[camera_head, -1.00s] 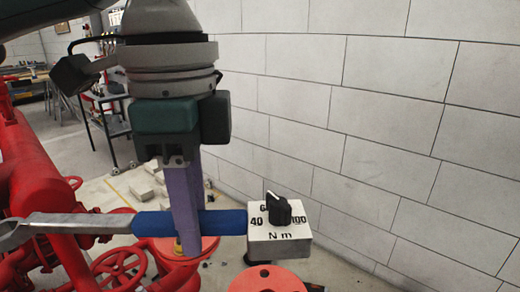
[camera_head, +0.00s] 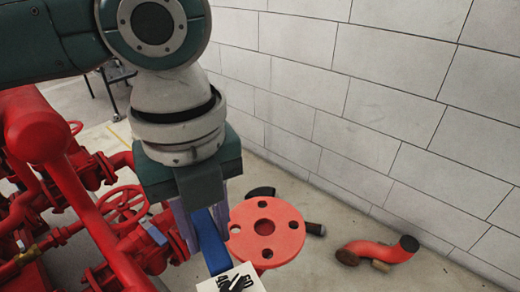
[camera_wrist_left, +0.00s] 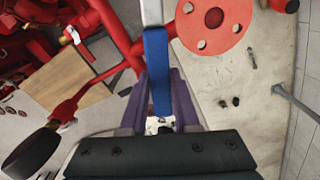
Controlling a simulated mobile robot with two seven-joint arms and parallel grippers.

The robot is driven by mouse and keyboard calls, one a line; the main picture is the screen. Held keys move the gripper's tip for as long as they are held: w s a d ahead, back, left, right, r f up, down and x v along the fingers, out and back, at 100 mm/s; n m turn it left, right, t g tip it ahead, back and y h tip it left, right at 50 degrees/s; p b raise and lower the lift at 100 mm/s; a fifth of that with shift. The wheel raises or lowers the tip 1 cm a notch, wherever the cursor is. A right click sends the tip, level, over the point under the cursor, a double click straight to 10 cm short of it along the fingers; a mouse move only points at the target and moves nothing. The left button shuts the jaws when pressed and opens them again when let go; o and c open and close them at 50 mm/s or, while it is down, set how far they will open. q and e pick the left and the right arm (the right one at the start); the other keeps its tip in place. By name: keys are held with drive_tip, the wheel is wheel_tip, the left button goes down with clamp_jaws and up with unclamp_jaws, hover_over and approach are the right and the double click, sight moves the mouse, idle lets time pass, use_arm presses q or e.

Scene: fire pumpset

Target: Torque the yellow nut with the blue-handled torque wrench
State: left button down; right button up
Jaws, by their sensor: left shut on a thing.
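My left gripper (camera_head: 203,215) is shut on the blue handle (camera_head: 212,243) of the torque wrench. In the left wrist view, its purple fingers (camera_wrist_left: 161,82) lie on both sides of the blue handle (camera_wrist_left: 157,58), and the silver shaft (camera_wrist_left: 152,12) runs out of the top edge. In the head view, the white setting box (camera_head: 232,281) with its black dial is at the bottom edge, partly cut off. The wrench's head is not visible in either view. I cannot make out the yellow nut. My right gripper is not in view.
A red round flange (camera_head: 267,231) with bolt holes stands just right of the wrench. Red pipes and a handwheel (camera_head: 122,209) fill the left. A red elbow pipe (camera_head: 380,250) lies on the floor near the white block wall (camera_head: 400,100).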

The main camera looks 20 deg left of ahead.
use_arm(q)
drive_tip(key=shift+r, duration=0.1)
drive_tip(key=shift+r+p, duration=0.1)
drive_tip(key=shift+p, duration=0.3)
drive_tip(key=shift+f+b, duration=1.45)
drive_tip(key=shift+f, duration=1.2)
drive_tip(key=shift+f+b, duration=0.85)
drive_tip(key=shift+f, duration=0.5)
